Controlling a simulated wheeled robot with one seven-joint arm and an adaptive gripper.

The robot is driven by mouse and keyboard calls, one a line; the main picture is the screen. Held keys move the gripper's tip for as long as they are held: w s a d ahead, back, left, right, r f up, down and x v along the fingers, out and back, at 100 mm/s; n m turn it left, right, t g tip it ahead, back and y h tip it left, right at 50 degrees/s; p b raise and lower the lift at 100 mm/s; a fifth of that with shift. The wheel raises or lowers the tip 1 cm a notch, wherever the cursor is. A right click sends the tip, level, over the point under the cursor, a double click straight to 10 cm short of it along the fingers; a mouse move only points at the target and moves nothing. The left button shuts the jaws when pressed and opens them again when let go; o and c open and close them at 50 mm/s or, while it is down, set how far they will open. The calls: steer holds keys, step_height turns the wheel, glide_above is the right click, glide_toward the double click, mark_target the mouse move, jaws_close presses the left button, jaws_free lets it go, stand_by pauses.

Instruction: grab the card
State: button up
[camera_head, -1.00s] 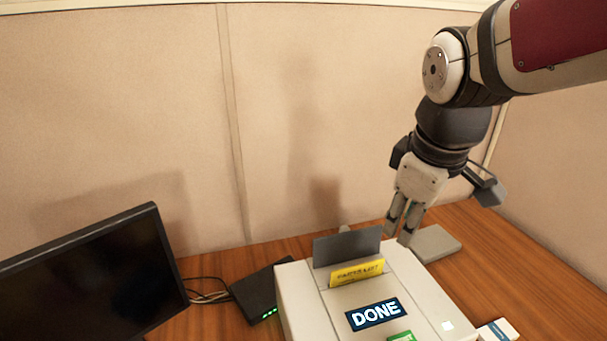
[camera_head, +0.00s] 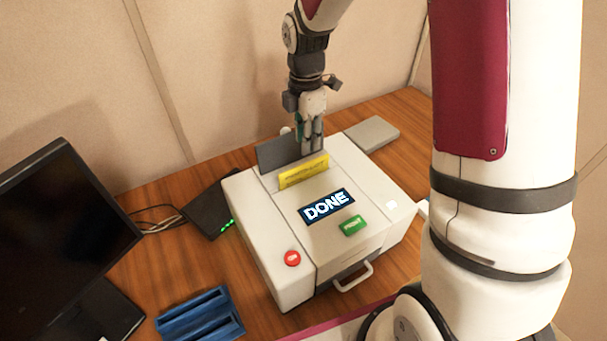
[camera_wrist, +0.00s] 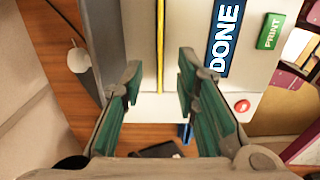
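The yellow card (camera_head: 304,172) stands upright in the top of the white printer (camera_head: 262,217), in front of a dark grey panel (camera_head: 280,153). The printer's screen (camera_head: 327,206) reads DONE. My gripper (camera_head: 313,150) points down at the card's right end, close to the panel. In the wrist view, my gripper (camera_wrist: 160,75) is open. The card shows there edge-on as a thin yellow strip (camera_wrist: 160,45) between the two green-padded fingers, with a gap on each side. I cannot tell how far the fingertips are above the printer top.
A green PRINT button (camera_head: 353,225) and red button (camera_head: 292,258) are on the printer. A monitor (camera_head: 62,240), black box (camera_head: 207,208) and blue slotted holder (camera_head: 200,314) stand left. A grey slab (camera_head: 372,134) lies behind right.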

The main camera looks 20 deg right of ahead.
mark_target(304, 167)
step_height(304, 167, down, 10)
steer(key=shift+a+f+p, duration=0.1)
steer(key=shift+a+p, duration=0.05)
steer(key=shift+p, duration=0.7)
steer(key=shift+c, duration=0.5)
jaws_close()
